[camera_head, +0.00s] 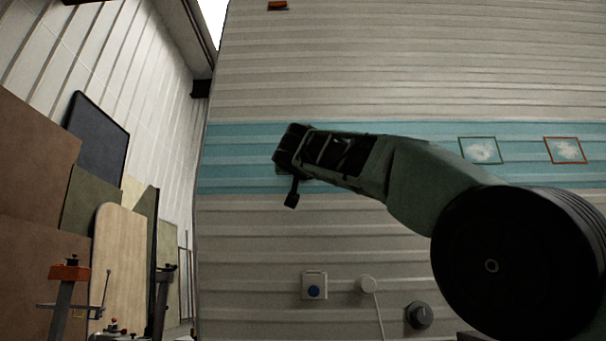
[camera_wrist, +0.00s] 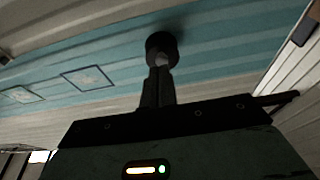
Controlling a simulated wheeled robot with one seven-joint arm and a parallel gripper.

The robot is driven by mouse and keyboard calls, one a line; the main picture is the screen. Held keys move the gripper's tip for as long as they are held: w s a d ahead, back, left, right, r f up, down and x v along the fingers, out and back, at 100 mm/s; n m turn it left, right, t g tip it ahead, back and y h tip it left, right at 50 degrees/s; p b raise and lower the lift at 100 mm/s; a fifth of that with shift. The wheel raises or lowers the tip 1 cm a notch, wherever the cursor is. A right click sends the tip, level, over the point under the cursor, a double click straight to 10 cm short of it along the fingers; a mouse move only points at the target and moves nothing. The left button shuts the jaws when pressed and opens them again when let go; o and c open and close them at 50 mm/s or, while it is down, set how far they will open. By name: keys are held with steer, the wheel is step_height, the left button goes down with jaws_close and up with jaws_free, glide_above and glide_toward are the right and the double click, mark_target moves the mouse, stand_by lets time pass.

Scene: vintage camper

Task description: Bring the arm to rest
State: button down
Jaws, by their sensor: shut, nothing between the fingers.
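My gripper (camera_head: 292,198) is at the far end of my raised green-grey arm (camera_head: 438,190). In the head view it shows small and dark in front of the camper wall's blue band, its tip pointing down. In the wrist view the gripper (camera_wrist: 161,62) has its dark fingers together, with nothing seen held. A dark round shape shows at their tips; I cannot tell whether it is part of the fingers. The black round joint of my arm fills the lower right of the head view and hides the wall behind it.
Panels (camera_head: 122,255) and clamps (camera_head: 67,275) stand at left.

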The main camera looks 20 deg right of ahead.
steer(key=shift+s+a+f+b, duration=0.25)
steer(key=shift+s+f+b, duration=0.3)
steer(key=shift+s+f, duration=0.2)
steer(key=shift+s+a+f+b, duration=0.2)
steer(key=shift+s+f+b, duration=0.3)
steer(key=shift+s+f, duration=0.2)
steer(key=w+a+f+n+g+y+p, duration=0.1)
steer(key=w+f+n+g+y+p, duration=0.1)
steer(key=f+g+p, duration=0.3)
steer(key=w+a+f+n+y+p, duration=0.1)
steer(key=a+f+y+p, duration=0.15)
steer(key=f, duration=0.45)
steer(key=s+a+f+n+g+y+p, duration=0.35)
steer(key=s+f+g+p, duration=0.45)
steer(key=f, duration=0.5)
steer(key=s+d+f+n+g+p, duration=0.15)
steer(key=s+f+p, duration=0.3)
steer(key=s, duration=0.65)
steer(key=s+f+n+g+p, duration=0.25)
steer(key=s+f, duration=0.25)
steer(key=s, duration=0.6)
steer(key=s+d+f+n+g+p, duration=0.1)
steer(key=s+f+g+p, duration=0.3)
steer(key=s, duration=0.8)
step_height(320, 180, up, 37)
steer(key=p, duration=3.7)
steer(key=shift+w+d+f+t+h+p, duration=0.15)
steer(key=shift+w+t+h+p, duration=0.05)
steer(key=shift+t+h+p, duration=0.2)
